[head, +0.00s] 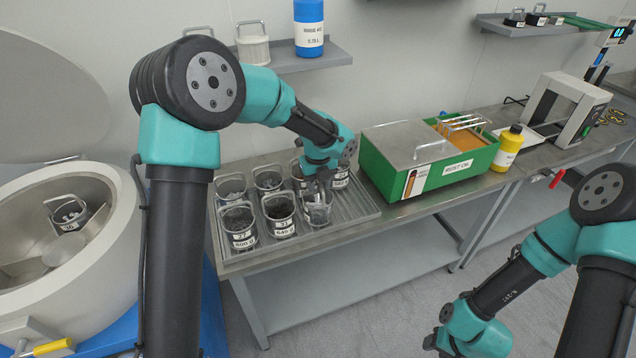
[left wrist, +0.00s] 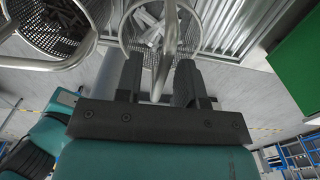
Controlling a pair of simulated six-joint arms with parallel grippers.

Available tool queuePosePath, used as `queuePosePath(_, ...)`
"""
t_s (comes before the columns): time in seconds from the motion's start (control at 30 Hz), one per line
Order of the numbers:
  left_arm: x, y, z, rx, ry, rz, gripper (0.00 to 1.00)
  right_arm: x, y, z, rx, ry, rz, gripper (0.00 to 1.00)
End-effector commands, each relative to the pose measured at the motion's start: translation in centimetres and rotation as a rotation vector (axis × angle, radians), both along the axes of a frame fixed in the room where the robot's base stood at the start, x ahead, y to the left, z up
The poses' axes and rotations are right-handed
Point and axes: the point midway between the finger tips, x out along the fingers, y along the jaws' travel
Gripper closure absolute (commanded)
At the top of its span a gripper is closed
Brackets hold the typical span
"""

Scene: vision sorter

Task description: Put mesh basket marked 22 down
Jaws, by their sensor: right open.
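The mesh basket (head: 318,213) at the front right of the grey ribbed tray (head: 345,224) holds shiny metal parts. Its number cannot be read. My left gripper (head: 320,184) is directly above it, pointing down. My right gripper (head: 432,342) hangs low at the lower right, away from the bench, open and empty.
Several other mesh baskets share the tray, including the ones marked 27 (head: 238,226) and 21 (head: 279,212). A green rust-oil box (head: 440,170) stands right of the tray. A round machine (head: 110,240) at the left holds another basket (head: 68,214).

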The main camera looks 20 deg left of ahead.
Motion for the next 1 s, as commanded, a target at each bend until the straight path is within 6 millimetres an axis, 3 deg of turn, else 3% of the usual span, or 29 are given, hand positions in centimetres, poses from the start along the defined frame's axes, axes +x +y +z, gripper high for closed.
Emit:
queuePosePath(0.37, 0.0, 0.0, 1.2, 0.000, -0.002, 0.000, 0.65, 0.0, 0.0, 0.0, 0.000, 0.000, 0.000, 0.55)
queuePosePath(1.0, 0.1, -0.1, 11.5, -0.001, -0.002, 0.001, 0.65, 0.0, 0.0, 0.0, 0.000, 0.000, 0.000, 0.55)
